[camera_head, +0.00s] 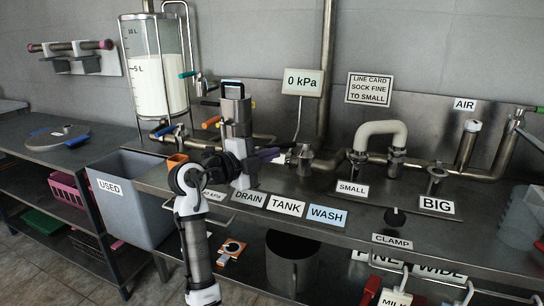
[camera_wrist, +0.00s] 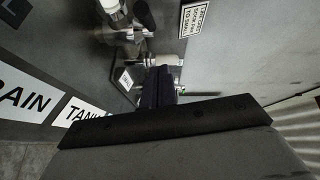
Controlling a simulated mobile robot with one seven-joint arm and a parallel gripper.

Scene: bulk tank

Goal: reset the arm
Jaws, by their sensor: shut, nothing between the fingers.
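My gripper (camera_head: 278,156) is at the middle of the head view, over the steel bench among the pipe fittings. My white and black arm rises to it from the bottom of the picture. Its dark purple fingers point to the right, toward a steel pipe fitting (camera_head: 304,158). I cannot tell whether they touch it. In the wrist view my gripper (camera_wrist: 160,72) shows its fingers together, with nothing seen between them. My arm and gripper partly hide the pipework behind.
A tank of white liquid (camera_head: 158,85) stands behind at left. A grey USED bin (camera_head: 118,212) hangs at the bench's left. The white hose bend (camera_head: 378,130), SMALL sign (camera_head: 352,189), BIG sign (camera_head: 436,206) and CLAMP knob (camera_head: 395,217) are right. A gauge reads 0 kPa (camera_head: 302,82).

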